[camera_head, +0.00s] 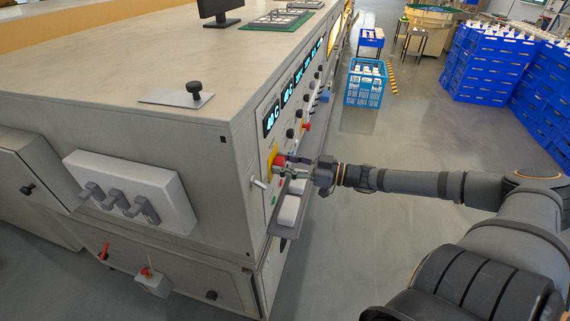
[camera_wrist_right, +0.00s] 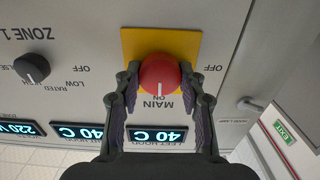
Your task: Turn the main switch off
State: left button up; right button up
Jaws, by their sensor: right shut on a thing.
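The main switch is a red round knob (camera_head: 279,160) on a yellow plate (camera_head: 274,171), on the cabinet's front panel. In the right wrist view the red knob (camera_wrist_right: 158,75) sits on its yellow plate (camera_wrist_right: 187,45), upside down in the picture. A small white mark on the knob is at the ON label; OFF labels are on both sides. My right gripper (camera_head: 293,167) reaches in from the right. Its fingers (camera_wrist_right: 160,82) are on both sides of the knob, shut on it. My left gripper is not in view.
Blue displays (camera_head: 271,118) and a black ZONE 1 knob (camera_wrist_right: 31,67) are near the switch on the panel. A shelf with white pieces (camera_head: 289,209) juts out below my gripper. A blue crate (camera_head: 366,87) stands on the floor; the floor beside the cabinet is otherwise mostly clear.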

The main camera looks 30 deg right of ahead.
jog(key=n+p, duration=0.1)
jog(key=n, duration=0.3)
jog(key=shift+n+p, duration=0.35)
jog(key=shift+n, duration=0.05)
jog(key=n+p, duration=0.2)
jog(key=n, duration=0.2)
jog(key=shift+n, duration=0.3)
jog(key=n+p, duration=0.2)
jog(key=n, duration=0.2)
jog(key=shift+f+n+p, duration=0.15)
jog(key=shift+n+p, duration=0.6)
jog(key=shift+n, duration=1.35)
jog(key=shift+s, duration=0.1)
jog(key=o, duration=1.1)
jog(key=shift+o, duration=0.2)
